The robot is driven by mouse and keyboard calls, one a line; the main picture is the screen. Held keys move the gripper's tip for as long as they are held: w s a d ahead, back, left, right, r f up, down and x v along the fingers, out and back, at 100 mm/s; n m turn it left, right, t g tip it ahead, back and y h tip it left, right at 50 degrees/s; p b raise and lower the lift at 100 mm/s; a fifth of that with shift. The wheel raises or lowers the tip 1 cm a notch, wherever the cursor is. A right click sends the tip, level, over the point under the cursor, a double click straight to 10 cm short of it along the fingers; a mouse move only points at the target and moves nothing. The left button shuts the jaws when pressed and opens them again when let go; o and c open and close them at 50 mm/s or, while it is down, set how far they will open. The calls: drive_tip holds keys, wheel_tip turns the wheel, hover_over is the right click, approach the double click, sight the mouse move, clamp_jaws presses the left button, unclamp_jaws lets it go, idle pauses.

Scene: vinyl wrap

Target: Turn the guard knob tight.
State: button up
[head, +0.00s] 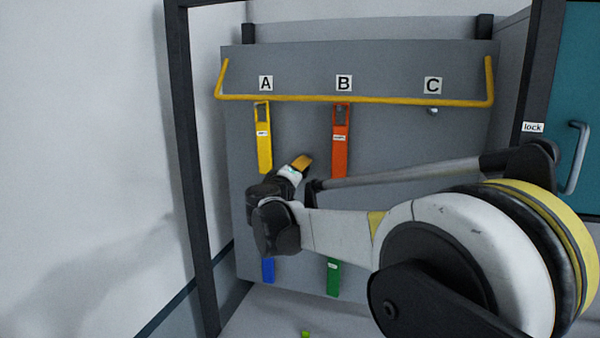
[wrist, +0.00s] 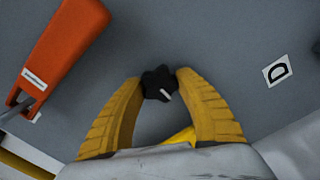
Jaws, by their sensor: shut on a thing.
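The guard knob (wrist: 158,84) is a small black lobed knob with a white mark that points to the lower right in the wrist view. It sits against the grey panel (wrist: 180,30). My gripper (wrist: 160,82) has its two ribbed yellow fingers on either side of the knob, with the tips closed on it. In the head view my gripper (head: 303,163) reaches to the panel, below and left of the orange handle. The knob is hidden there.
A yellow handle (head: 264,148) hangs under A and an orange handle (head: 340,150) under B. Blue (head: 268,270) and green (head: 333,278) handles are lower. A yellow bar (head: 360,99) crosses above. A D label (wrist: 278,70) is right of the knob in the wrist view.

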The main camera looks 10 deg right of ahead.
drive_tip(key=shift+r, duration=0.1)
idle(0.5)
drive_tip(key=o, duration=1.2)
drive_tip(key=shift+a, duration=0.1)
drive_tip(key=v, duration=1.2)
